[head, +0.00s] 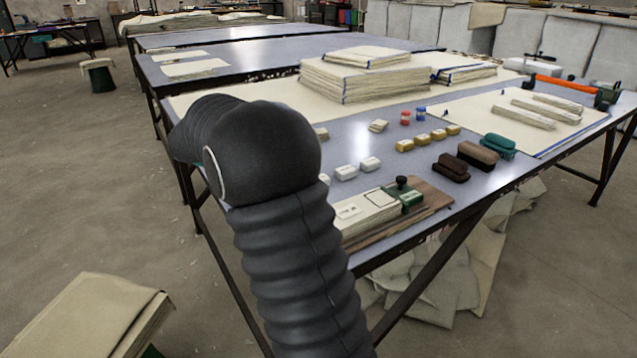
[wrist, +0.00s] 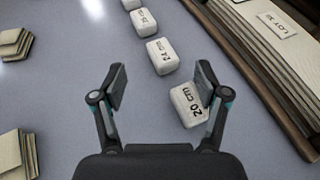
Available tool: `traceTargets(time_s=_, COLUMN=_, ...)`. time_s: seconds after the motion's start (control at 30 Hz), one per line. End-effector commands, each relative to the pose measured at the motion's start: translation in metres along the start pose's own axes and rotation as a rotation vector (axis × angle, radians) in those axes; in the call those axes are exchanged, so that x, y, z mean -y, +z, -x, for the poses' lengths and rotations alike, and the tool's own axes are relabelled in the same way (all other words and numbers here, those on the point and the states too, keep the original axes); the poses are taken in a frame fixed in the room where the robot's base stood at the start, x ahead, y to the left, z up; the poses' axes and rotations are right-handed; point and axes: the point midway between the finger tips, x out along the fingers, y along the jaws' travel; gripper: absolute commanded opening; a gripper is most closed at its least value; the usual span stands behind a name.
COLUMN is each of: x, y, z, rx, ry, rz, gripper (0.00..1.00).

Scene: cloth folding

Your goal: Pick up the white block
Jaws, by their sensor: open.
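Several white blocks with black lettering lie in a row on the table. In the wrist view the nearest white block (wrist: 184,101), marked "20 cm", lies by my right finger, which covers part of it. A second white block (wrist: 162,56) lies beyond my fingertips, and a third (wrist: 143,21) is farther up. In the head view two white blocks (head: 370,164) (head: 346,173) show right of my arm; my gripper is hidden there.
A stack of cloth on a wooden board (head: 437,207) lies near the table's front edge, right of the row. Small cloth piles (wrist: 12,43) lie left in the wrist view. Yellow blocks (head: 421,139), brushes (head: 452,167) and a large cloth stack (head: 350,80) stand farther off.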

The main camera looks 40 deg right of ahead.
Motion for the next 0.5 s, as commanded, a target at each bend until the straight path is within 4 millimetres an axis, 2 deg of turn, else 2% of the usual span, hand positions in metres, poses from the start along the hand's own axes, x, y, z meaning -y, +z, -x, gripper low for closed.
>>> traceTargets(time_s=0.13, x=0.001, y=0.0, z=-0.009, rx=0.0, ry=0.001, rz=0.0, gripper=0.74)
traceTargets(time_s=0.4, x=0.003, y=-0.002, z=-0.045, rx=0.0, ry=-0.001, rz=0.001, gripper=0.74)
traceTargets(time_s=0.5, x=0.003, y=-0.001, z=-0.051, rx=0.0, ry=0.0, rz=0.0, gripper=0.74)
